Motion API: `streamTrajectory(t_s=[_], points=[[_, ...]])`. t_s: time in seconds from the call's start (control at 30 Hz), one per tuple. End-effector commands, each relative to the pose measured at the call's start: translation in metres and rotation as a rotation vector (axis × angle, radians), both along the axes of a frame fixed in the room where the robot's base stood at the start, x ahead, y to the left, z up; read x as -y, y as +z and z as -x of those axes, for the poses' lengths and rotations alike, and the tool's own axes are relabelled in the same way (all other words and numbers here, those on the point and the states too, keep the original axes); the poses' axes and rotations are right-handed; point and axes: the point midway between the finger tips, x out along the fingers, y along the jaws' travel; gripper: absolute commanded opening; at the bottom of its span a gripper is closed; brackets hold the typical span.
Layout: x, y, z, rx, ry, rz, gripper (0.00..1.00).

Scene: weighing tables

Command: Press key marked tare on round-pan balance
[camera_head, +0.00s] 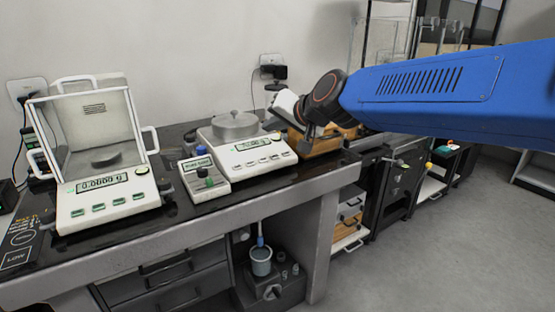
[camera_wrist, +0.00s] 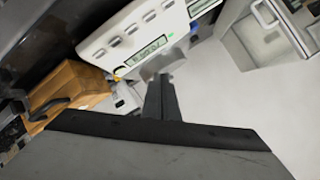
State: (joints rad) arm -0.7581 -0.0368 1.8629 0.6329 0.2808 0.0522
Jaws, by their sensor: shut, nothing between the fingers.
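The round-pan balance (camera_head: 218,150) is a white unit on the dark bench, with a round grey pan (camera_head: 236,122), a lit display (camera_head: 252,144) and a row of keys (camera_head: 264,163) on its sloped front. The key marks are too small to read. My gripper (camera_head: 308,138) is just right of the balance, apart from the keys. In the wrist view my gripper (camera_wrist: 160,84) is shut and empty. There the balance (camera_wrist: 118,24) shows upside down beyond the fingertips, with its display and keys visible. The fingers overlap the view near its pan.
A glass-shielded balance (camera_head: 110,206) stands at the left. Open floor lies in front.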

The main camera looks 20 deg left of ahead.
Motion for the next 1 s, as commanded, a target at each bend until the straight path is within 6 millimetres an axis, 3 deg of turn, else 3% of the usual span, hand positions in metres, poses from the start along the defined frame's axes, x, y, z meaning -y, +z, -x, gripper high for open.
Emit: streamTrajectory(t_s=[0.47, 1.0], points=[[-0.002, -0.006, -0.001, -0.003, 0.001, -0.001, 0.00], [-0.014, -0.061, -0.012, -0.003, 0.000, 0.001, 0.00]])
